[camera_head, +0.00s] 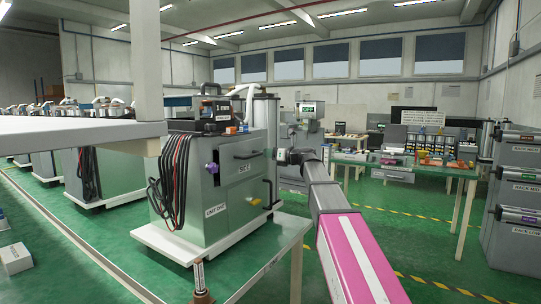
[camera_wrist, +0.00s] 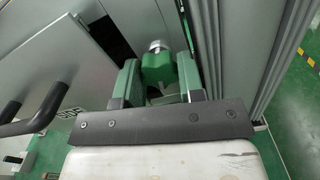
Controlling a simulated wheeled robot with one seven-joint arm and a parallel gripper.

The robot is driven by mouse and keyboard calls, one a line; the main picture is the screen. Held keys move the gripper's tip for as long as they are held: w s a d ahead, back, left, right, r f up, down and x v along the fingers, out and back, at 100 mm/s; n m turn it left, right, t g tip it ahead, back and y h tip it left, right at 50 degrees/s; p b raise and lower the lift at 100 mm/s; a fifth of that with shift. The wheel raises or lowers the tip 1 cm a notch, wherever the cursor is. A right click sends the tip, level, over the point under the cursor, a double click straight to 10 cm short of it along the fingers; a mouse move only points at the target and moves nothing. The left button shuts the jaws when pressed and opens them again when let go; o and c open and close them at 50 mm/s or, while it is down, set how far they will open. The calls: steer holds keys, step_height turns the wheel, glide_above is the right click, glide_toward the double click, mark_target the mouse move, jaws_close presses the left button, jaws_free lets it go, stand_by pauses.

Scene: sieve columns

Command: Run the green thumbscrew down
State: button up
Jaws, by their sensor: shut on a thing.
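The green thumbscrew (camera_wrist: 156,66) shows in the wrist view, with a silver rounded end (camera_wrist: 157,45) beyond it. My gripper (camera_wrist: 157,76) is shut on it, one green-grey finger on each side. The fingers hide parts of its sides. In the head view my gripper (camera_head: 284,156) is at the end of my pink and grey arm, at the right side of the grey-green cabinet (camera_head: 230,182). The thumbscrew is too small or hidden to make out there.
The cabinet has black handles, one close on the left in the wrist view (camera_wrist: 43,112). A grey ribbed column (camera_wrist: 222,60) stands close to the right of my fingers. A bench with bins (camera_head: 425,166) and grey drawer racks (camera_head: 516,195) stand at the right. Green floor between is clear.

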steer(key=o, duration=0.6)
steer(key=shift+o, duration=0.2)
steer(key=v, duration=1)
steer(key=shift+s+d, duration=0.25)
steer(key=shift+d, duration=0.1)
